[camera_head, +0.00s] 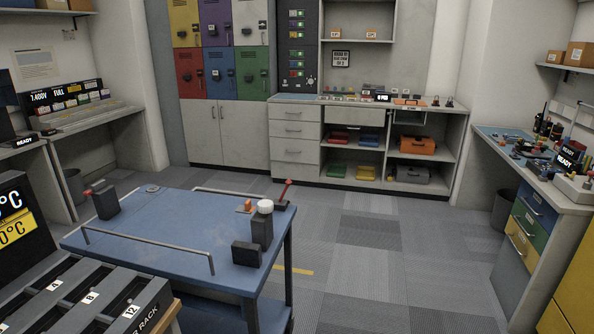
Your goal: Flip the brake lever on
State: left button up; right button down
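A lever with a red handle (285,191) stands at the far right corner of a blue-topped cart (165,225). Its handle leans up and slightly to the right from a small dark base. I take it for the brake lever, but no label on it is readable. A dark block with a red knob (104,202) sits at the cart's left end. Neither of my grippers is in view, and nothing is touching the lever.
Dark posts, one with a white cap (265,206), and an orange piece (245,206) stand near the lever. Metal rails (150,246) edge the cart. A dark rack (85,300) is close in front at left. Carpeted floor (380,255) is clear right of the cart.

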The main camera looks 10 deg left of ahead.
aim_at(288, 181)
jog(key=i+j+u, duration=0.1)
jog(key=i+u, duration=0.2)
jog(key=i, duration=0.5)
jog(key=i+l+u, duration=0.1)
jog(key=i+u, duration=0.2)
jog(key=i, duration=0.45)
